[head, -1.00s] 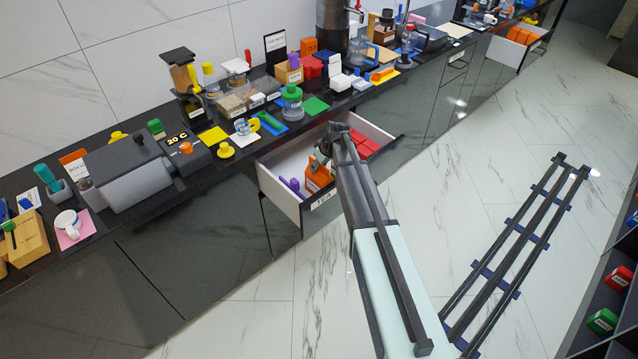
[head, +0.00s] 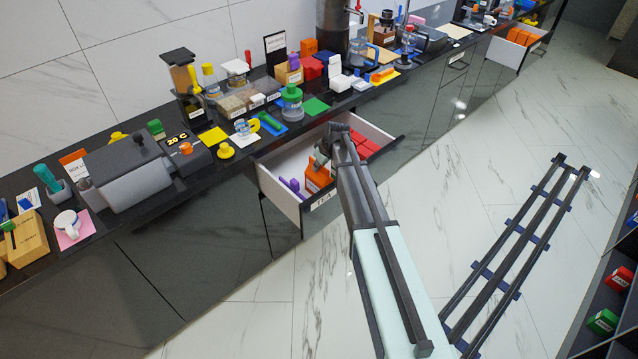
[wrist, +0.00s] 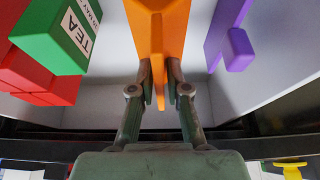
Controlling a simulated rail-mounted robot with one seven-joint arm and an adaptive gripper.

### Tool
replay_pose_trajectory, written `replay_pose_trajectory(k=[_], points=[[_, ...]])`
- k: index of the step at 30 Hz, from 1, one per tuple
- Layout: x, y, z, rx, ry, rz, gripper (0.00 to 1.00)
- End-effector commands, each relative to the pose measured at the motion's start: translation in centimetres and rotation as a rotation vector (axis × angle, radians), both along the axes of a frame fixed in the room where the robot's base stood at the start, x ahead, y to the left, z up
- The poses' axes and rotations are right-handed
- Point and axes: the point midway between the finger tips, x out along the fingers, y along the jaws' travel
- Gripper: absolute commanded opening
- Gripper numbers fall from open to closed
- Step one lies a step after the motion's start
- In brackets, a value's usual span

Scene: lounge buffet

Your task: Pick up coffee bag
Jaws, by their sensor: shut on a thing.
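In the wrist view an orange bag (wrist: 158,30) is between the two fingers of my gripper (wrist: 160,85). My gripper is shut on the bag's narrow edge. No label shows on its near side, so I cannot read whether it is coffee. In the head view my gripper (head: 320,160) is down inside the open drawer (head: 286,208), whose front is labelled TEA.
A green TEA box (wrist: 62,35) and red boxes (wrist: 38,75) are left of the orange bag in the wrist view. A purple item (wrist: 228,35) is to its right. The drawer walls are close around. The counter (head: 225,165) above is crowded.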

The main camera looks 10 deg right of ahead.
Motion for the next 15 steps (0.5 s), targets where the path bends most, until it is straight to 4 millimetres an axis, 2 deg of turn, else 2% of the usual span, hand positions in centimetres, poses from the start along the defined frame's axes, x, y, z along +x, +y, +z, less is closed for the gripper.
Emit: replay_pose_trajectory(k=[8,15], points=[[-0.14,-0.05,-0.41,-0.002,0.007,0.001,0.0],[-0.18,-0.07,0.19,-0.003,0.009,0.002,0.0]])
